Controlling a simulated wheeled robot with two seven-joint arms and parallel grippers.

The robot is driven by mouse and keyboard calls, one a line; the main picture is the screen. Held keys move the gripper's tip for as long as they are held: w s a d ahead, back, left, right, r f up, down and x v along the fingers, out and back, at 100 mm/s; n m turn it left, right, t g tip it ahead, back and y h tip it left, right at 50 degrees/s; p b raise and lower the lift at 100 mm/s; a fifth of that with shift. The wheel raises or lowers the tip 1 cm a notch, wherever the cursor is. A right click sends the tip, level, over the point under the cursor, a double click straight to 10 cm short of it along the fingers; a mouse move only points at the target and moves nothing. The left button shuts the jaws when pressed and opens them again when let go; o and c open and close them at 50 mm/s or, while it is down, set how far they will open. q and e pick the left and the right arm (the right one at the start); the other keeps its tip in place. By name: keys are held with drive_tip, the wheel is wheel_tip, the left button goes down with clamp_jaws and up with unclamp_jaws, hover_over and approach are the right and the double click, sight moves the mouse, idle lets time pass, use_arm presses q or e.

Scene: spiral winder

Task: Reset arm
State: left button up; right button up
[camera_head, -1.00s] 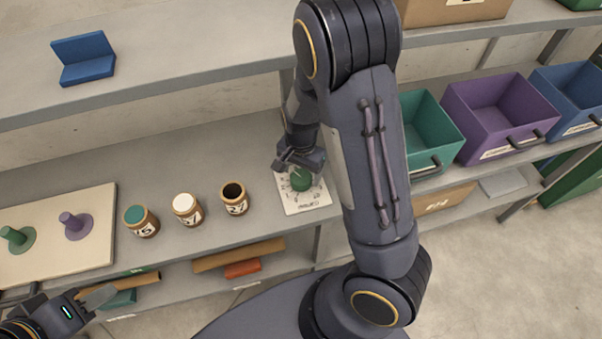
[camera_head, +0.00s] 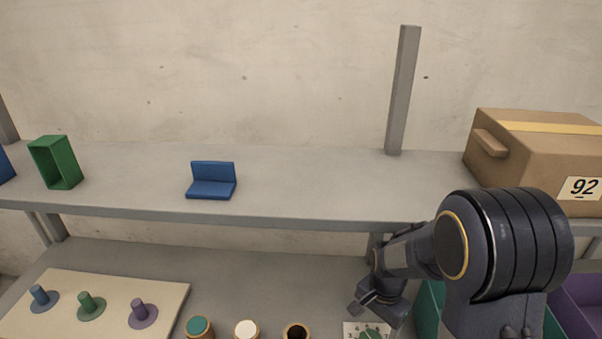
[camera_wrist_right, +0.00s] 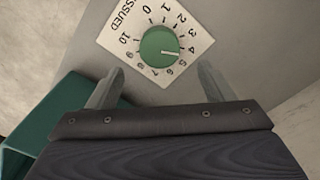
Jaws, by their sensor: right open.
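My right arm comes in from the right in the head view, and its gripper (camera_head: 366,303) hangs just above the lower shelf by a white dial card. In the right wrist view my right gripper (camera_wrist_right: 160,85) has its two fingers spread wide with nothing between them. The green knob (camera_wrist_right: 159,46) on the numbered dial card (camera_wrist_right: 113,37) lies just beyond the fingertips, apart from them. Its white pointer line is near 5. The knob also shows at the bottom of the head view (camera_head: 371,335). My left gripper is not in the head view.
Three jars stand on the lower shelf, with teal (camera_head: 199,326), white (camera_head: 246,329) and dark (camera_head: 296,332) tops. A pegboard (camera_head: 110,303) lies at left. A blue bracket (camera_head: 211,182), green box (camera_head: 55,162) and carton (camera_head: 540,160) stand on the upper shelf. A teal bin (camera_wrist_right: 62,117) is near my gripper.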

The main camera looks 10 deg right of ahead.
drive_tip(key=shift+s+a+r, duration=0.15)
drive_tip(key=shift+s+r, duration=0.1)
drive_tip(key=shift+r, duration=0.05)
drive_tip(key=s+a+r+n+t+y, duration=0.2)
drive_tip(key=s+r+n, duration=0.3)
drive_tip(key=s+r, duration=0.2)
drive_tip(key=s+a+r+n+t+y, duration=0.1)
drive_tip(key=s+r+n+t, duration=0.2)
drive_tip(key=s+r+n, duration=0.2)
drive_tip(key=shift+s+a+r+t+y, duration=0.35)
drive_tip(key=shift+s+r, duration=0.95)
drive_tip(key=shift+s, duration=0.95)
